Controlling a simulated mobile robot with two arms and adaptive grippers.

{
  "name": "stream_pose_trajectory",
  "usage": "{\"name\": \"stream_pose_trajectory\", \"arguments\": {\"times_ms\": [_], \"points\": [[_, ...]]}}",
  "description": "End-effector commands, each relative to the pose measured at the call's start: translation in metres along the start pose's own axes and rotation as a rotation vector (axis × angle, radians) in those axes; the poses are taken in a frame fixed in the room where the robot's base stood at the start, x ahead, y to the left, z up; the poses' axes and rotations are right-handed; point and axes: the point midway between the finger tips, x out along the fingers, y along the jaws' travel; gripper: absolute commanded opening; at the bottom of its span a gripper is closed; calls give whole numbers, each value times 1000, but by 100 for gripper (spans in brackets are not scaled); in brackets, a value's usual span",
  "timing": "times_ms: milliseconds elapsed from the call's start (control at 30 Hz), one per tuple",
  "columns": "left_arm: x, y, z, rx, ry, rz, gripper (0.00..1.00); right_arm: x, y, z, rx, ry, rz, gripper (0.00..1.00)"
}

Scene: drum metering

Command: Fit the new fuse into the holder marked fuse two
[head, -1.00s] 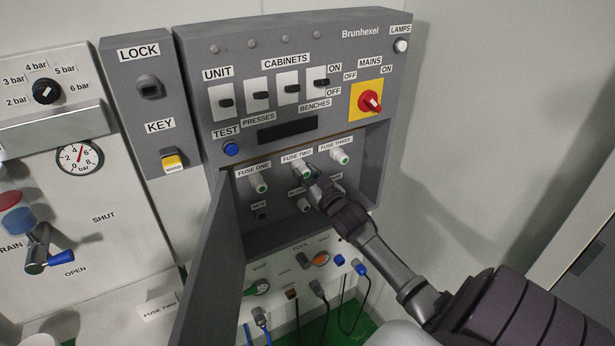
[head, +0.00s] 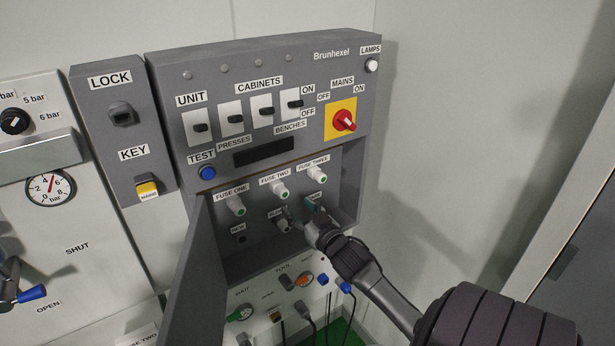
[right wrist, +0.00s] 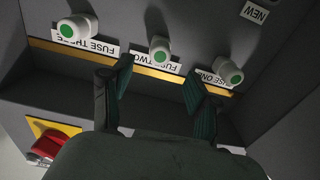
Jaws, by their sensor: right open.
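The holder marked fuse two (head: 280,190) is in the open recess of the grey cabinet, in the middle of the upper row. A white cap with a green centre sits in it. It also shows in the right wrist view (right wrist: 160,50), beyond and between my fingers. My right gripper (head: 299,213) is open and empty, a little below and to the right of that holder, apart from it. Its dark green fingers show in the right wrist view (right wrist: 153,100). The place marked new (head: 238,239) at lower left looks dark and empty. My left gripper is out of view.
Fuse one (head: 236,206) and fuse three (head: 317,175) flank it with similar green-centred caps. The open cabinet door (head: 190,285) stands at left. Plugs and cables hang below.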

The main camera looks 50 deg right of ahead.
Motion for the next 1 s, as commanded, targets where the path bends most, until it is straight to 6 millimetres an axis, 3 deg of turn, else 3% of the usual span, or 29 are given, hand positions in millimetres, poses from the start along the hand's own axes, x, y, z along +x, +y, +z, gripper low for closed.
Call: {"name": "stream_pose_trajectory", "arguments": {"times_ms": [100, 300, 1000], "points": [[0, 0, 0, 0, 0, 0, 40, -23, 0, 1, 1, -2, 0, 60], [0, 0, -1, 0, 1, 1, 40, -43, 0, 0, 0, 0, 0, 60], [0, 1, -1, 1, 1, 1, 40, -45, 0, 0, 0, 1, 0, 60]]}}
